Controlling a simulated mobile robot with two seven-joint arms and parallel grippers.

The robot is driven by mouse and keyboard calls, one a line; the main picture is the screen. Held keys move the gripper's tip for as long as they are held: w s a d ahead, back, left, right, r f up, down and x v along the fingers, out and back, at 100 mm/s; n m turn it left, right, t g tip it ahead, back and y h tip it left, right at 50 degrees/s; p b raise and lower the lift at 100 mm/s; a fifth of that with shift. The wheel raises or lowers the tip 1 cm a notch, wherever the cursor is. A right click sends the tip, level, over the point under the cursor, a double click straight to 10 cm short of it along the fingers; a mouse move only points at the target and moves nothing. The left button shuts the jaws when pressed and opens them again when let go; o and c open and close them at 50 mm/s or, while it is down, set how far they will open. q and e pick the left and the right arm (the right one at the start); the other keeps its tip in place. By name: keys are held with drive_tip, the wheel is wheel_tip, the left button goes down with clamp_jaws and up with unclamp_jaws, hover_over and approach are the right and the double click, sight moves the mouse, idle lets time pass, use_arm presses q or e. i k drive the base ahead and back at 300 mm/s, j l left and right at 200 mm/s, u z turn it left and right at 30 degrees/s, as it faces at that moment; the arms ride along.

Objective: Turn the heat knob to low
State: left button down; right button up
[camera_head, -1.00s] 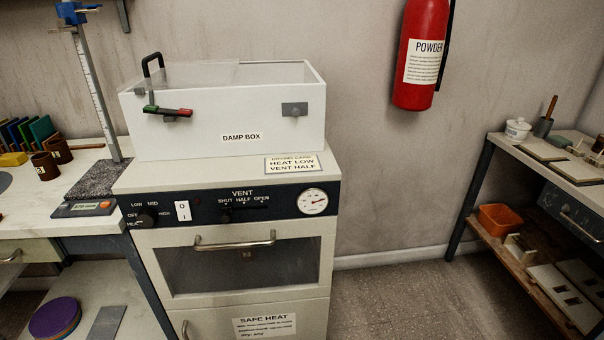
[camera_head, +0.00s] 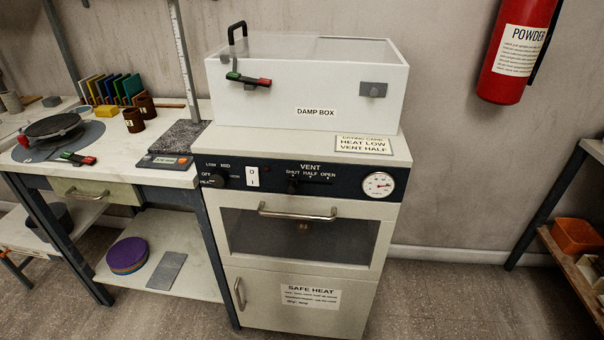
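The heat knob (camera_head: 222,178) is a small dark round knob at the left end of the dark control panel (camera_head: 345,185) on the cream drying cabinet. OFF, LOW, MID and HIGH are marked around it, with HEAT below left. The knob is too small and dark to tell which mark it points at. A card (camera_head: 363,145) on the cabinet top reads HEAT LOW, VENT HALF. Neither of my grippers is in view, and nothing touches the knob.
Beside the knob are a white switch (camera_head: 252,177), the vent slider (camera_head: 293,187) and a dial gauge (camera_head: 378,185). A white damp box (camera_head: 315,92) stands on top. A door handle (camera_head: 297,211) juts out below. A workbench (camera_head: 130,172) adjoins at left.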

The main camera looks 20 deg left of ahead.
sight(218, 177)
drive_tip(key=u, duration=1.25)
